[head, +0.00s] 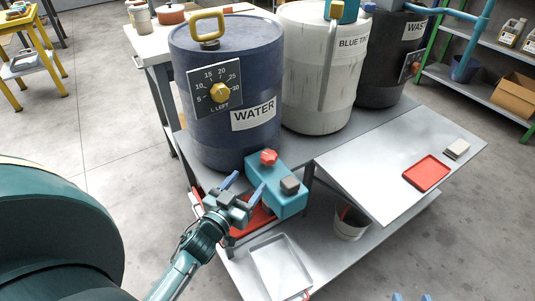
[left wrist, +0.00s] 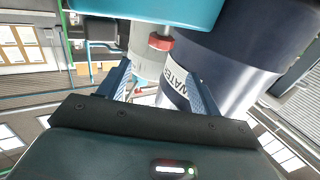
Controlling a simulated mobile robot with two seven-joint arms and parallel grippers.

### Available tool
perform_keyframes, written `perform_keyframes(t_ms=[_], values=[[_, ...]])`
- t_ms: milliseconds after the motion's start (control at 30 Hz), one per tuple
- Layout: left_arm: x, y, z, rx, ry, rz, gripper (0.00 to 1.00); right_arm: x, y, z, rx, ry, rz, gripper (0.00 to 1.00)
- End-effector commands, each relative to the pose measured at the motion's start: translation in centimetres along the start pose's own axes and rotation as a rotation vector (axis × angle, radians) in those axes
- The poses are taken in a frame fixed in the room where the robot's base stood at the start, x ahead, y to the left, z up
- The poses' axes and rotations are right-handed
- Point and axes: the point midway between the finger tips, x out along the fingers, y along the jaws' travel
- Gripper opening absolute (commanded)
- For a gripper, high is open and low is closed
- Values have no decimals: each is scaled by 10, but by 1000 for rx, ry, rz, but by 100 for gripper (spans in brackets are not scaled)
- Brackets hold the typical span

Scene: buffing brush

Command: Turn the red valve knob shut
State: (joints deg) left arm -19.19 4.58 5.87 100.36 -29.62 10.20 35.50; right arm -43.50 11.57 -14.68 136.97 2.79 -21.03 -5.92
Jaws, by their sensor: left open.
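The red valve knob (head: 268,157) stands on the teal box (head: 278,190) in front of the blue WATER drum (head: 228,100). In the left wrist view the knob (left wrist: 160,42) shows on a grey stem beyond the fingertips, beside the teal box (left wrist: 165,10). My left gripper (head: 243,187) is open and empty, in front and to the left of the knob, apart from it. Its two blue fingers (left wrist: 160,82) are spread in the left wrist view. Only two blue fingertips of my right gripper (head: 412,297) show at the bottom edge, spread apart.
A red tray (head: 257,221) lies beneath my left gripper. A tilted grey panel with a red tray (head: 426,173) is at the right. A white bucket (head: 351,223) and a metal tray (head: 281,268) are on the lower shelf. A white drum (head: 318,95) stands beside the blue one.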

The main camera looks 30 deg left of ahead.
Motion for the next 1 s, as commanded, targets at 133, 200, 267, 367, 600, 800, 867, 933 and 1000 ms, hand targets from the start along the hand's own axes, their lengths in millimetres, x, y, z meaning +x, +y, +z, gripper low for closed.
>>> perform_keyframes(t_ms=[133, 200, 267, 367, 600, 800, 867, 933, 1000], values=[[22, 0, 0, 2, 4, 1, 64, 3, -1, 4, -9, -3, -4, 36], [37, 0, 0, 2, 5, 3, 64, 5, -2, 7, -15, -5, -7, 36], [50, 0, 1, 2, 4, 2, 64, 6, -2, 9, -20, -7, -9, 36], [72, 0, 1, 1, 4, 2, 64, 9, -4, 13, -31, -11, -14, 36], [112, 0, 1, 1, 2, 2, 64, 14, -6, 19, -56, -13, -20, 36], [126, 0, 0, 0, 0, 2, 64, 15, -5, 17, -64, 9, -15, 36], [127, 0, 0, 0, 0, 2, 64, 15, -5, 17, -64, 11, -15, 36], [127, 0, 0, 0, 0, 2, 64, 15, -5, 16, -65, 13, -15, 36], [127, 0, 0, 0, 0, 2, 64, 15, -5, 16, -65, 13, -16, 36]])
